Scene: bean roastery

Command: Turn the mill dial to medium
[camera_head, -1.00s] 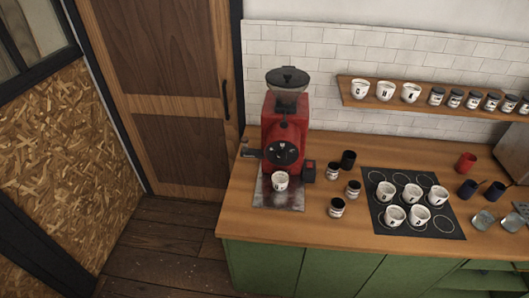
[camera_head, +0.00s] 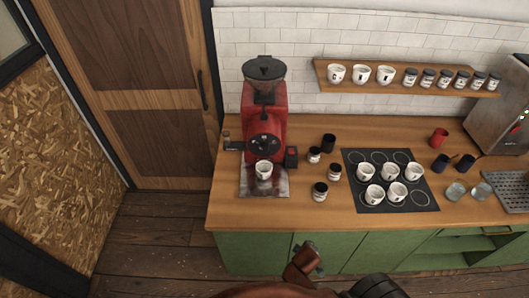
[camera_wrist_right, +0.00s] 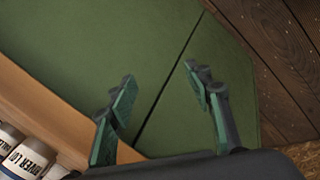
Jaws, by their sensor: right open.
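The red mill (camera_head: 279,128) stands at the left end of the wooden counter, with a dark hopper (camera_head: 265,71) on top. Its round black dial (camera_head: 264,144) is on the front, with pale marks too small to read, so I cannot tell its setting. A white cup (camera_head: 264,171) stands below the dial on a metal plate (camera_head: 249,188). My right gripper (camera_wrist_right: 160,80) is open and empty in the right wrist view, in front of the green cabinet and apart from the mill. My left gripper is not in view.
A black mat (camera_head: 424,201) with several white cups lies right of the mill. Small jars (camera_head: 320,191) stand between them; labelled jars (camera_wrist_right: 30,158) show in the wrist view. A shelf (camera_head: 400,90) holds cups and jars. The counter's front edge (camera_head: 300,226) tops green cabinets.

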